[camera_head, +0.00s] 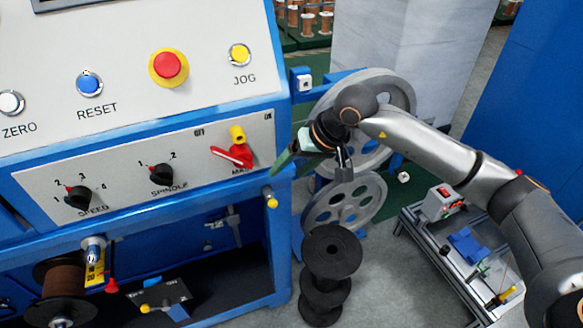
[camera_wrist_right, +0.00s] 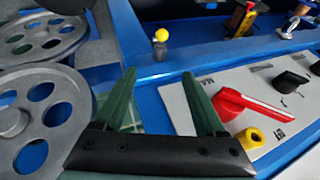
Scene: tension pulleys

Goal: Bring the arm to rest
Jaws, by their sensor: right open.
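My right arm (camera_head: 430,145) comes in from the right in the head view and reaches across the grey pulleys. My right gripper (camera_head: 287,158) is by the right edge of the blue machine, near the red main switch (camera_head: 233,154). In the wrist view the gripper (camera_wrist_right: 160,92) shows two green fingers spread apart with nothing between them. The red switch handle (camera_wrist_right: 250,103) and a yellow knob (camera_wrist_right: 250,138) lie just right of the fingers there, apart from them as far as I can tell. My left gripper is not in view.
Large spoked pulleys (camera_head: 345,203) stand behind and below my right arm. A stack of black spools (camera_head: 331,252) is on the floor. A cart (camera_head: 440,252) with tools stands at the lower right. The control panel (camera_head: 130,187) fills the left.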

